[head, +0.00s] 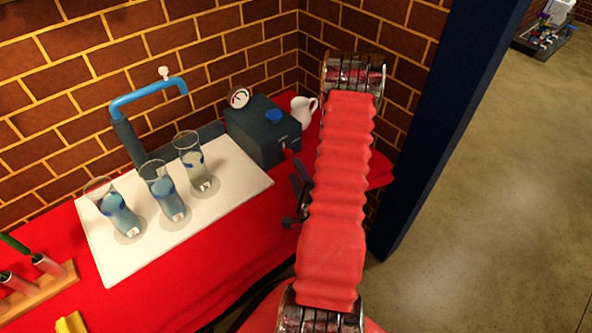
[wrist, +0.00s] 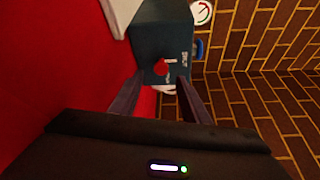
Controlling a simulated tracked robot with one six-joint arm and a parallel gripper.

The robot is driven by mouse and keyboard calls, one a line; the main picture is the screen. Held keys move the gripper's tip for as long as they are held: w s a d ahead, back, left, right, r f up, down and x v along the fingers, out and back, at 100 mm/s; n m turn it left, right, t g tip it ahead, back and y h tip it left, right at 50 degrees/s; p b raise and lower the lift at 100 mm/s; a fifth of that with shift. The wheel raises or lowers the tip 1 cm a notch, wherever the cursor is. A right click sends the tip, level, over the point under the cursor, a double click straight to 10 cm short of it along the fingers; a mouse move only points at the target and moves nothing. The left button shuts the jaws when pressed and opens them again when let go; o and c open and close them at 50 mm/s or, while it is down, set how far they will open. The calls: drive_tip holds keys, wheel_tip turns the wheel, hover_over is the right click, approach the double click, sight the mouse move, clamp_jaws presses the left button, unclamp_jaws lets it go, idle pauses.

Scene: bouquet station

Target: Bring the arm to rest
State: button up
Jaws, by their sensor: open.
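My gripper (head: 298,197) hangs beside my red-sleeved arm in the head view, near the front edge of the red-covered table (head: 215,265). In the wrist view my gripper (wrist: 158,88) has its two dark fingers spread apart with nothing held between them. Beyond the fingertips is a dark box (wrist: 165,22) with a red knob (wrist: 160,67) on its face. The box (head: 255,143) also shows in the head view, left of my arm. I cannot tell the exact gap between fingers and box. Part of the table behind my arm is hidden.
Three glasses with bluish contents stand on a white board (head: 170,245). A white pitcher (head: 302,111) stands beside the box. A wooden rack (head: 45,290) is at lower left. Open floor (head: 480,220) lies right of the dark post (head: 435,130).

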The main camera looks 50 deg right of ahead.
idle(0.6)
drive_tip(key=shift+w+a+r, duration=0.1)
drive_tip(key=shift+a, duration=0.05)
drive_tip(key=w+a+r+n+t+y, duration=0.3)
drive_tip(key=w+a+r+y, duration=0.2)
drive_tip(key=w+a+r, duration=0.15)
drive_tip(key=w+a+r+n+g+y, duration=0.1)
drive_tip(key=w+a+r+n+y, duration=0.15)
drive_tip(key=a+r+y, duration=0.4)
drive_tip(key=w+a+r+n+g+y, duration=0.1)
drive_tip(key=a+n+y, duration=0.25)
drive_tip(key=a, duration=0.55)
drive_tip(key=w+a+r+n+g+y, duration=0.1)
drive_tip(key=a+r+n+y, duration=0.35)
drive_tip(key=a, duration=0.35)
drive_tip(key=s+a+n+g, duration=1)
drive_tip(key=s+a+g, duration=0.2)
drive_tip(key=s+a, duration=0.2)
drive_tip(key=s+d+r+n+t+h, duration=0.2)
drive_tip(key=d+r+n+t+h, duration=0.1)
drive_tip(key=d+r+h, duration=0.5)
drive_tip(key=shift+r+n+t+h, duration=0.3)
drive_tip(key=shift+r+n+h, duration=0.15)
drive_tip(key=shift+h, duration=0.6)
